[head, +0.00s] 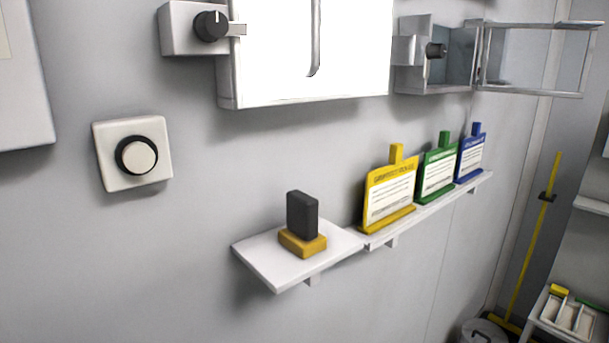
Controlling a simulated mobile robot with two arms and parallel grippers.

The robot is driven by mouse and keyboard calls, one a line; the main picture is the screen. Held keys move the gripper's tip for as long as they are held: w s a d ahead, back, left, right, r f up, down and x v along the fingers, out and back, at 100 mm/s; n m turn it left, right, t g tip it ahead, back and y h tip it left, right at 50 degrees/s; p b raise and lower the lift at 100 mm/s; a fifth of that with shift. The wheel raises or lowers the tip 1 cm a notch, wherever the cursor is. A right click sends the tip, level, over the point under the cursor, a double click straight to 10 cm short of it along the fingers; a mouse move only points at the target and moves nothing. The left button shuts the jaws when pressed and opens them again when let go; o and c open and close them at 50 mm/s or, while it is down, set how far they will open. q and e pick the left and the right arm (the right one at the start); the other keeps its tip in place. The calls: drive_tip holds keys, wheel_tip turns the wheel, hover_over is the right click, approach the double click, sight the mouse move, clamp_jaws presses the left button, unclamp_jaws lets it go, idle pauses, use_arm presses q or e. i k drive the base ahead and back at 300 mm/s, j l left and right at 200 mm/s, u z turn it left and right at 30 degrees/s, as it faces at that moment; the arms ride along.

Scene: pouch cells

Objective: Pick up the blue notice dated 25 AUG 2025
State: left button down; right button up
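A blue notice (471,160) stands upright at the far right end of a narrow wall shelf (429,217). It has a white printed sheet and a blue tab on top. Its date is too small to read. A green notice (437,172) stands to its left, and a yellow notice (389,193) stands left of that. Neither of my grippers shows in the head view.
A wider white shelf (258,252) holds a black block (302,215) on a yellow base. Above the notices, an open transparent box (532,62) and a white cabinet (300,50) stick out from the wall. A yellow pole (534,222) and a bin (484,332) stand at the right.

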sight(471, 154)
drive_tip(key=l+u, duration=0.35)
drive_tip(key=l, duration=1.2)
